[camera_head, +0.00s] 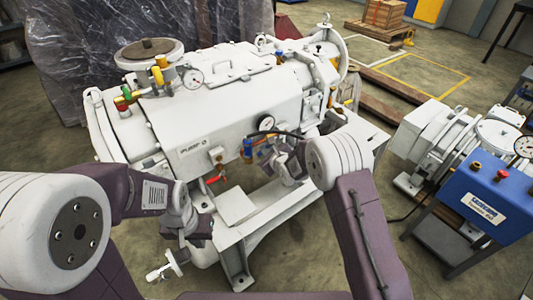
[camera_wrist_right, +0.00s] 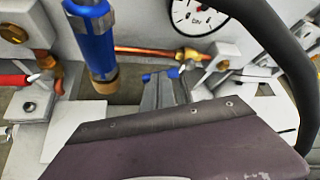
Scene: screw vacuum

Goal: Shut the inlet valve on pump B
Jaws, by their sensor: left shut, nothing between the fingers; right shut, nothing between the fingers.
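The white pump (camera_head: 220,105) fills the middle of the head view; the letter on its label (camera_head: 193,145) is too small to read. A red handle (camera_head: 215,180) sticks out low on its front, and its red end also shows at the left of the right wrist view (camera_wrist_right: 14,80). A blue fitting (camera_head: 248,148) stands beside it, large in the right wrist view (camera_wrist_right: 92,40). I cannot tell which part is the inlet valve. My right gripper (camera_head: 269,155) is shut and empty, right of the blue fitting. My left gripper (camera_head: 195,240) is shut and empty, below the red handle.
A gauge (camera_head: 266,122) and a black hose (camera_head: 290,134) lie close to my right gripper. Valves with yellow (camera_head: 158,72) and red-green (camera_head: 123,98) parts sit at the pump's upper left. A blue control box (camera_head: 485,205) stands at the right.

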